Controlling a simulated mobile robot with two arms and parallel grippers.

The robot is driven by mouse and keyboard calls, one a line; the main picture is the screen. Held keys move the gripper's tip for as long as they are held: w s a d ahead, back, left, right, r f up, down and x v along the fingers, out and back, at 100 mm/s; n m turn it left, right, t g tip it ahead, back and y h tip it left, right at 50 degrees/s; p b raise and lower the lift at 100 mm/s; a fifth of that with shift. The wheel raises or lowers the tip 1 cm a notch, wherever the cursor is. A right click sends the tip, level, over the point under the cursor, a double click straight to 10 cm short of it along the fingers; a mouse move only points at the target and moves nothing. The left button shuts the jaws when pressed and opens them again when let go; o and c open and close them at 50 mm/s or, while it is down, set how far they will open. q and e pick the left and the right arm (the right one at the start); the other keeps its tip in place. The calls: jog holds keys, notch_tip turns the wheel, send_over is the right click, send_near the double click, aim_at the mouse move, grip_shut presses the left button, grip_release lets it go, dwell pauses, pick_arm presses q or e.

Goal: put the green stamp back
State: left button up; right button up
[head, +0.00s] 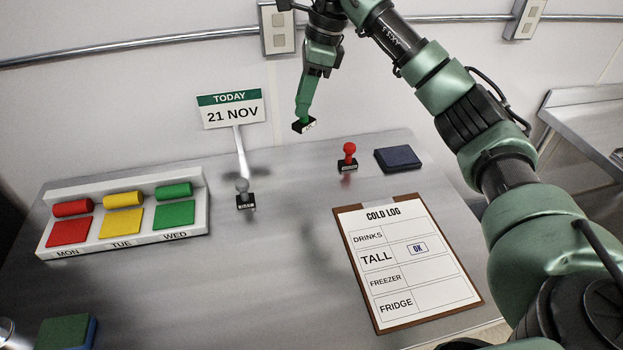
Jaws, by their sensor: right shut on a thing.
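My right gripper (305,112) is at the upper middle of the head view, high above the back of the steel table. It is shut on the green stamp, whose black base (304,126) shows below the fingers, tilted. The handle is mostly hidden by the green fingers. A red stamp (348,156) stands upright at the back, right of centre. A grey stamp (244,195) stands upright left of centre. The clipboard (407,262) titled COLD LOG has an OK mark in the TALL row; its other rows are blank. My left gripper is not in view.
A dark blue ink pad (398,158) lies right of the red stamp. A sign reading 21 NOV (233,110) stands behind the grey stamp. A white day rack (190,227) with coloured blocks is at left. A green and blue pad (66,333) is front left. The table's middle is clear.

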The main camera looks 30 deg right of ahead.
jog(key=w+d+r+m+t+h+b, duration=0.1)
jog(key=w+d+r+m, duration=0.15)
jog(key=m, duration=0.35)
jog(key=shift+m, duration=0.5)
jog(key=f, duration=0.6)
jog(key=f+p, duration=0.1)
jog(key=f, duration=0.6)
jog(key=w+d+f+p, duration=0.1)
jog(key=f, duration=0.5)
jog(key=shift+d+f, duration=0.1)
jog(key=shift+f, duration=0.55)
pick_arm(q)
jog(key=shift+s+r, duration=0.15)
pick_arm(e)
jog(key=shift+f, duration=0.15)
jog(key=o, duration=1.1)
jog(key=shift+c, duration=0.2)
